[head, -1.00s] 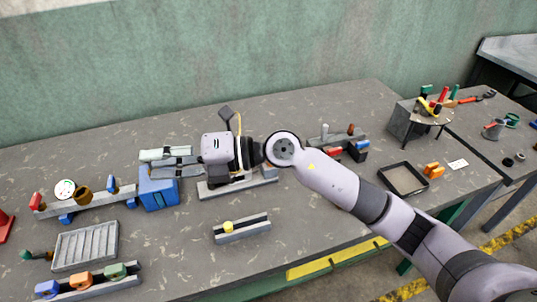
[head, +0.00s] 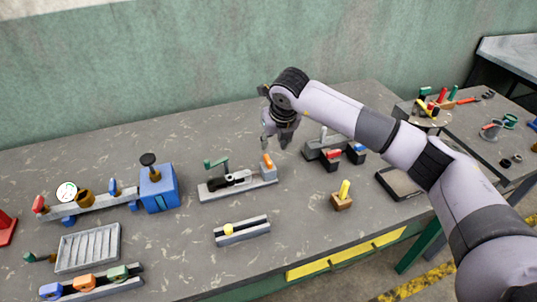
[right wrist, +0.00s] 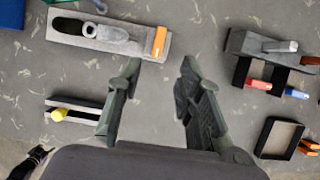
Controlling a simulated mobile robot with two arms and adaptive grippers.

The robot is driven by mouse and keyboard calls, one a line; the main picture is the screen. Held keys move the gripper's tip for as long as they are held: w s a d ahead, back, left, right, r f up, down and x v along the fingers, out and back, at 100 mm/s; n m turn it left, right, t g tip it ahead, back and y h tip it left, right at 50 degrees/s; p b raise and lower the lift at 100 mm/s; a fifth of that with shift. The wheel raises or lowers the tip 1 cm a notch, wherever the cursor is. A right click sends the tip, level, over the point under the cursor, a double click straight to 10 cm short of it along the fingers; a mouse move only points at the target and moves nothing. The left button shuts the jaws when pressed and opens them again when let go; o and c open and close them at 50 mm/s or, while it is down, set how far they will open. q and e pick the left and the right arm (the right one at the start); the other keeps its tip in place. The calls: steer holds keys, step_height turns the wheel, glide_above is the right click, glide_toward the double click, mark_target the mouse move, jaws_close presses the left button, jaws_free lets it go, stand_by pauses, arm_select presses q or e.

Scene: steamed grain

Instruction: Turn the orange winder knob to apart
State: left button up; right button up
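An orange knob-like piece (head: 268,160) stands upright at the right end of a grey slotted device (head: 237,186) with a green handle (head: 217,163). In the right wrist view the orange piece (right wrist: 159,42) lies just beyond the fingertips, roughly in line with the gap between them. My right gripper (head: 279,140) is above and slightly behind that end of the device. Its fingers (right wrist: 158,68) are spread with nothing between them. I see no contact with the orange piece. My left gripper is out of view.
A blue box (head: 158,188) with a black knob stands to the left. A grey rail with a yellow knob (head: 228,228) lies in front. A wooden block with a yellow handle (head: 342,195) and a grey block with red and blue parts (head: 325,146) stand to the right.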

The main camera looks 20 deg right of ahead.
mark_target(268, 159)
steer(key=p+x, duration=0.2)
steer(key=x, duration=0.9)
steer(key=shift+c, duration=0.3)
jaws_close()
